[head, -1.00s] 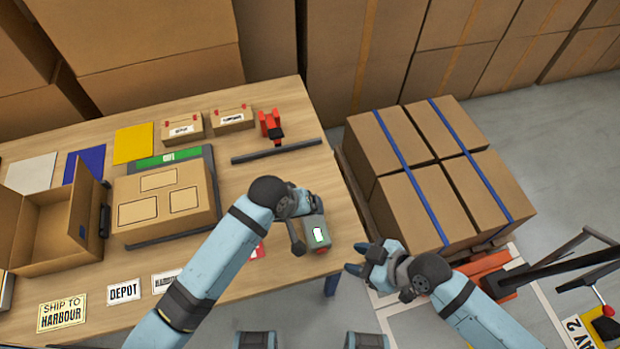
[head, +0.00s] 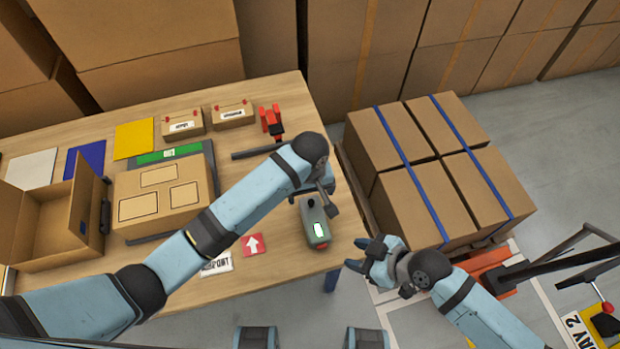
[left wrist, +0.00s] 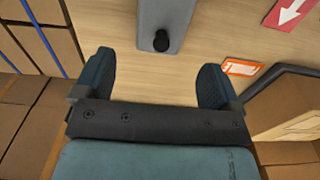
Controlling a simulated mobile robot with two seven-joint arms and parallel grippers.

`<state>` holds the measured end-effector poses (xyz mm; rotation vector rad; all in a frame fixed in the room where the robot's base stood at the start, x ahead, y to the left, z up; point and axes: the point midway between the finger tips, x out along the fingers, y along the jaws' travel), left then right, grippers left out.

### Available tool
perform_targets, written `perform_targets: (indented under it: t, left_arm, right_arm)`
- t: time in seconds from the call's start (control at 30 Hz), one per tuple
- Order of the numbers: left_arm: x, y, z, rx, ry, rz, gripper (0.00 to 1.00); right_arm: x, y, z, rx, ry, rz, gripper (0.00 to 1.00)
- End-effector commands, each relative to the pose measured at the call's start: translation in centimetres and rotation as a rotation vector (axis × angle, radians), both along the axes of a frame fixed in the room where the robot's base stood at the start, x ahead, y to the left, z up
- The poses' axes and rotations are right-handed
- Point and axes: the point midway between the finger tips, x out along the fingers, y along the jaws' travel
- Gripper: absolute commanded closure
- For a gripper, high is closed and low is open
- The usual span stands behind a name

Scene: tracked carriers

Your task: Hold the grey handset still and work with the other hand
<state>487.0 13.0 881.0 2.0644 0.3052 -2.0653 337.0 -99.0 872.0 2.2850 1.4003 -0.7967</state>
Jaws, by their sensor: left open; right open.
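The grey handset (head: 311,218), with a small lit screen, a black knob and a red end, lies on the wooden table near its right edge. In the left wrist view the handset (left wrist: 168,18) lies ahead of the fingertips, its knob towards me. My left gripper (head: 314,196) is open and empty at the knob end; in the left wrist view its fingers (left wrist: 158,68) stand wide apart with only table between them. My right gripper (head: 357,256) is open and empty, just off the table's right edge, to the right of the handset.
A red arrow card (head: 252,244) lies left of the handset. A flat carton (head: 160,197), an open box (head: 38,222) and a red tool (head: 271,120) are on the table (head: 85,133). Strapped cartons (head: 420,196) stand right of it.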

Motion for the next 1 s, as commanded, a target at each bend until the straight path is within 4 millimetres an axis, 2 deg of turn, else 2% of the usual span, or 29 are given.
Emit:
perform_targets:
  t: [0.03, 0.2, 0.4, 0.8, 1.0]
  left_arm:
    - [0.0, 0.1, -1.1, 0.003, 0.002, 0.000, 0.11]
    - [0.0, 0.0, -4.1, 0.002, 0.002, 0.000, 0.11]
    - [0.0, 0.0, -6.3, 0.000, 0.000, -0.001, 0.11]
    - [0.0, 0.0, -7.0, -0.002, -0.002, -0.001, 0.11]
    - [0.0, 0.0, -7.0, -0.002, -0.002, -0.001, 0.57]
  right_arm:
    - [0.0, 0.0, 0.0, 0.000, 0.000, 0.000, 0.57]
    - [0.0, 0.0, 0.0, 0.000, 0.000, 0.000, 0.57]
    - [0.0, 0.0, 0.0, 0.000, 0.000, 0.000, 0.57]
    - [0.0, 0.0, 0.0, 0.000, 0.000, 0.000, 0.57]
    - [0.0, 0.0, 0.0, 0.000, 0.000, 0.000, 0.57]
